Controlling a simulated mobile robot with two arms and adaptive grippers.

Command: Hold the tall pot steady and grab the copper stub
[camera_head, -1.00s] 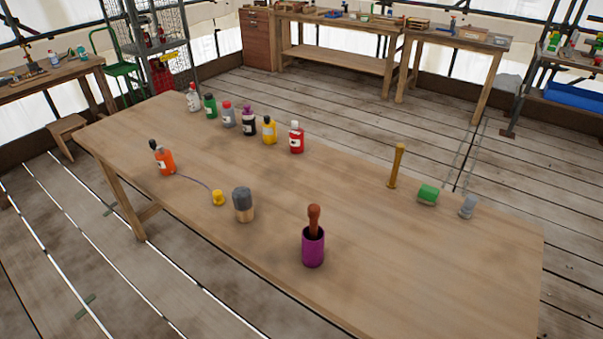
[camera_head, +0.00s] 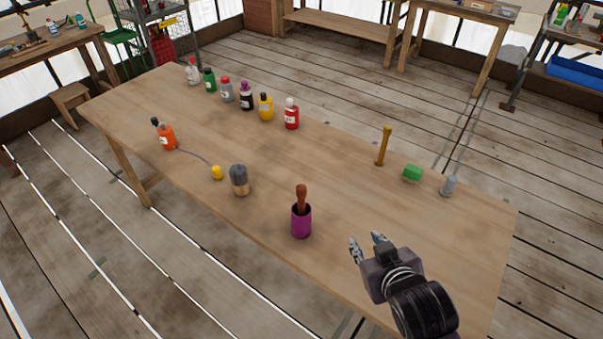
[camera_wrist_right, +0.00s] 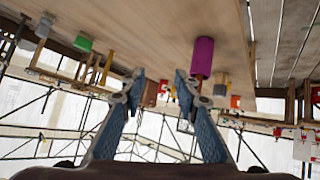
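The tall purple pot (camera_head: 301,221) stands upright near the table's front edge. The copper-brown stub (camera_head: 302,197) sticks up out of it, its lower end hidden inside. My right gripper (camera_head: 366,245) is open and empty, to the right of the pot and apart from it. In the right wrist view, which looks upside down, the pot (camera_wrist_right: 203,56) shows beyond the open fingers (camera_wrist_right: 158,82), nearer the right finger. My left gripper is not in view.
On the wooden table (camera_head: 350,190), a grey-topped block (camera_head: 239,181) and a yellow cap (camera_head: 217,172) are left of the pot. A gold post (camera_head: 384,146), green piece (camera_head: 412,173) and grey piece (camera_head: 449,185) stand behind right. Several bottles line the back left.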

